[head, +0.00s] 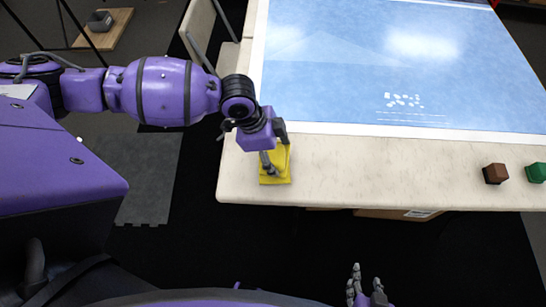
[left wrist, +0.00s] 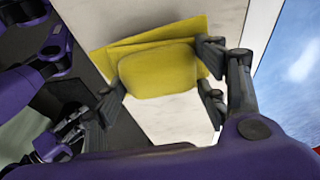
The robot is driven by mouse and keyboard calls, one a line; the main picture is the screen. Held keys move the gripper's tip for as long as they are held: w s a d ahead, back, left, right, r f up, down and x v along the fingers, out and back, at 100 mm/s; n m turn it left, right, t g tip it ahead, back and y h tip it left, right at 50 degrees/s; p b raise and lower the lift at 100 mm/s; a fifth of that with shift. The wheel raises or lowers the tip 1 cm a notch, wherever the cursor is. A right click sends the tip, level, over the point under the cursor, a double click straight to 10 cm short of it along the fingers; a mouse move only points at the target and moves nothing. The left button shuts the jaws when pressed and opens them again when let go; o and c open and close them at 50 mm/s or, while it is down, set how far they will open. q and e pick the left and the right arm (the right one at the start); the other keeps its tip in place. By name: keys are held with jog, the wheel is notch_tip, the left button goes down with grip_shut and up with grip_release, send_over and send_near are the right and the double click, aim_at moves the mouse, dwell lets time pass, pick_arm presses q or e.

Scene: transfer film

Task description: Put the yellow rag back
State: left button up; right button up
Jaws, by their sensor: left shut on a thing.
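The yellow rag (head: 282,158) is at the left end of the cream table (head: 340,158), near its front edge. It looks like a folded pad with a flat yellow layer under it. My left gripper (head: 273,162) is over the rag from above, with its fingers on either side, shut on it. In the left wrist view the rag (left wrist: 160,70) sits between the fingers, over the pale tabletop. I cannot tell whether it still touches the table. My right gripper (head: 367,287) is at the bottom of the head view, fingers apart and empty, away from the table.
A large blue sheet (head: 400,60) covers most of the table behind a bare front strip. A brown block (head: 495,173) and a green block (head: 537,172) stand on that strip at the right. The strip between the rag and the blocks is clear.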

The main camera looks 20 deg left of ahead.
aim_at(274, 160)
pick_arm(q)
jog(key=shift+f, duration=1.45)
jog(key=shift+f, duration=0.1)
jog(key=shift+f, duration=0.15)
jog(key=o, duration=1.1)
jog(key=shift+o, duration=0.2)
jog(key=v, duration=1.2)
jog(key=shift+r+p, duration=0.2)
jog(key=shift+p, duration=0.1)
